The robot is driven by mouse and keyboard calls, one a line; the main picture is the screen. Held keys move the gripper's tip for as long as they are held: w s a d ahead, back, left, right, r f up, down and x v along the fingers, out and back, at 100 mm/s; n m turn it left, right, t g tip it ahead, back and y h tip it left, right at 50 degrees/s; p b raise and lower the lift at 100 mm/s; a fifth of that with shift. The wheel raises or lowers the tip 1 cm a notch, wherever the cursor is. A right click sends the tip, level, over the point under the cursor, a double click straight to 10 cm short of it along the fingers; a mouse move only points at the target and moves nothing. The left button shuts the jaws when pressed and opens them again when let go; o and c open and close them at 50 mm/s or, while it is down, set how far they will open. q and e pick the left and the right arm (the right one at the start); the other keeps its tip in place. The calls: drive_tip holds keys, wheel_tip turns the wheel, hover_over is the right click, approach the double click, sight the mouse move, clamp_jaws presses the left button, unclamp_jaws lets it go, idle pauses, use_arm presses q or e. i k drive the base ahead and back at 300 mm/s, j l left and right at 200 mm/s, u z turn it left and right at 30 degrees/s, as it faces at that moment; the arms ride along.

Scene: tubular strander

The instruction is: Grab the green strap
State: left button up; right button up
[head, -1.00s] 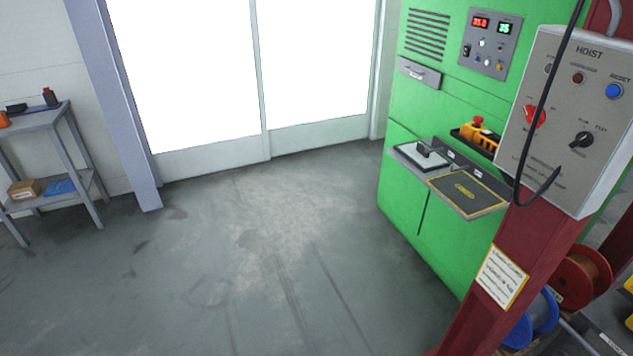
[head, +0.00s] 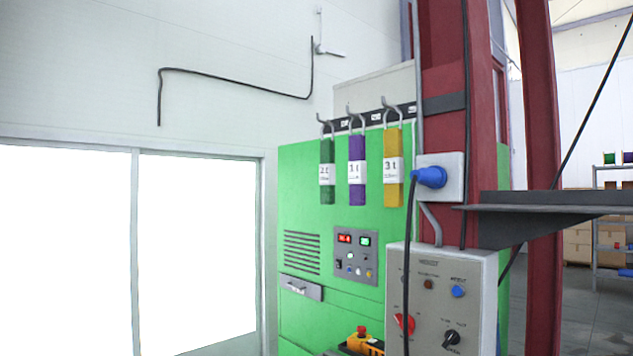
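The green strap (head: 327,172) hangs from a hook at the top of the green cabinet (head: 300,222). It is the leftmost of three straps and has a white label that seems to read 2 t. A purple strap (head: 357,170) hangs to its right, with a label reading 1 t. A yellow strap (head: 393,167) hangs furthest right, labelled 3 t. The straps hang apart from each other. Neither of my grippers shows in the head view.
A red steel column (head: 455,160) with a blue plug (head: 430,177) and a grey hoist control box (head: 440,290) stands right of the straps. A dark shelf bracket (head: 540,210) juts out to the right. A yellow pendant (head: 363,341) lies below on the cabinet's ledge.

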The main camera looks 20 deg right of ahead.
sight(327, 166)
drive_tip(key=i+j+z, duration=0.25)
drive_tip(key=i+j, duration=0.25)
drive_tip(key=i, duration=0.25)
drive_tip(key=i+j+z, duration=0.2)
drive_tip(key=i+j, duration=0.4)
drive_tip(key=i, duration=0.15)
